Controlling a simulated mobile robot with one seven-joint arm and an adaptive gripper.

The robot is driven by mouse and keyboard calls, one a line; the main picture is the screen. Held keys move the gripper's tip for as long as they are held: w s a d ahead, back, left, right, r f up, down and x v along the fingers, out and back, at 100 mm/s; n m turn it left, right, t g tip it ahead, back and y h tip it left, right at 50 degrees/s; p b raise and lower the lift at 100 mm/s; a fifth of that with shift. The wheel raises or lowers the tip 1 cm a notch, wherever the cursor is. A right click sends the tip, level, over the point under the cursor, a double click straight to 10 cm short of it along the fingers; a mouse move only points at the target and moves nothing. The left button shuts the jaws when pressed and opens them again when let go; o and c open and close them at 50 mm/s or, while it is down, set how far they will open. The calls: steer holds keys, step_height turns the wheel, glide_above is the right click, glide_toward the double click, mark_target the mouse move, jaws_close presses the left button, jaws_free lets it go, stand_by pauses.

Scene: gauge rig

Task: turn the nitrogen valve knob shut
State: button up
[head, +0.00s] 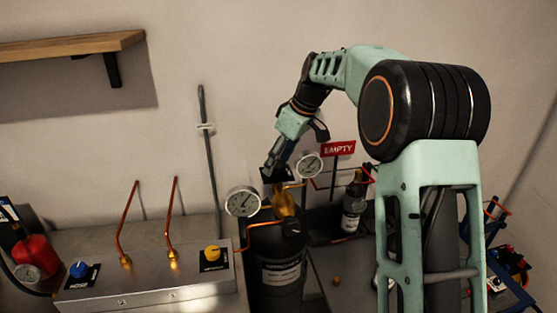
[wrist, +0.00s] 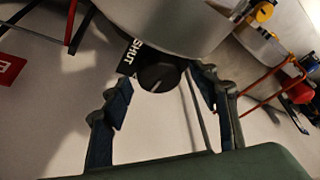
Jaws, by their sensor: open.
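In the wrist view a round black knob (wrist: 160,73) with a pale pointer line sits beside a black plate (wrist: 130,57) lettered SHUT. My gripper (wrist: 162,82) is open, one finger on each side of the knob, with gaps showing; I cannot tell whether either finger touches it. In the head view my gripper (head: 270,168) reaches down over the brass valve body (head: 284,203) on top of a dark cylinder (head: 280,273). The knob is hidden there behind the gripper. No nitrogen lettering is readable.
Gauges (head: 242,201) and (head: 309,165) stand close to either side of my gripper. A red EMPTY sign (head: 338,149) stands to the right. A metal panel (head: 150,291) carries a blue knob (head: 78,270) and a yellow knob (head: 212,253).

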steer(key=c, duration=1.2)
steer(key=shift+o, duration=0.2)
steer(key=shift+m, duration=0.3)
steer(key=m+t+h+b, duration=0.1)
steer(key=m, duration=0.2)
steer(key=shift+s+a+m, duration=0.1)
steer(key=shift+a+m, duration=0.05)
steer(key=shift+m, duration=0.25)
steer(key=m+h, duration=0.1)
steer(key=m, duration=0.1)
steer(key=m+t+h, duration=0.1)
steer(key=m, duration=0.1)
steer(key=shift+a+r+m+p, duration=0.1)
steer(key=shift+a+m+p, duration=0.05)
steer(key=shift+m+p, duration=0.15)
steer(key=m+h+p, duration=0.1)
steer(key=m, duration=0.3)
steer(key=shift+a+h, duration=0.1)
steer(key=shift+h, duration=0.3)
steer(key=shift+m+g+h+p, duration=0.4)
steer(key=shift+m+h+p, duration=0.4)
steer(key=shift+m, duration=1.6)
